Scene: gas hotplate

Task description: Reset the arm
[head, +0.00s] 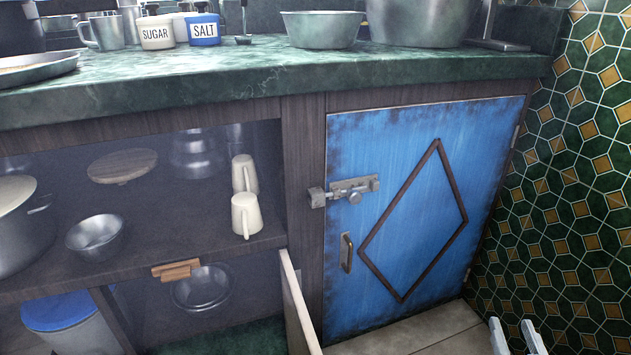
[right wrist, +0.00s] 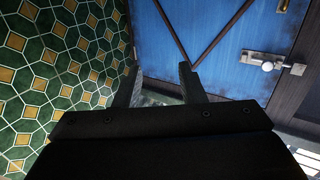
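My right gripper (head: 516,338) shows at the bottom right of the head view, low in front of the tiled wall. Its two pale fingers stand apart with nothing between them. In the right wrist view the fingers of the right gripper (right wrist: 160,86) are also apart and empty, with the blue door (right wrist: 225,45) beyond them. The blue door (head: 440,190) is closed. Its metal latch (head: 345,190) spans the gap to the cabinet frame and also shows in the right wrist view (right wrist: 270,62). My left gripper is in neither view.
A green countertop (head: 270,75) holds a metal bowl (head: 322,28), a sugar jar (head: 156,33) and a salt jar (head: 203,30). Shelves at left hold cream mugs (head: 246,215) and metal bowls. A pale panel (head: 298,305) juts out beside the blue door. The tiled wall (head: 570,190) bounds the right.

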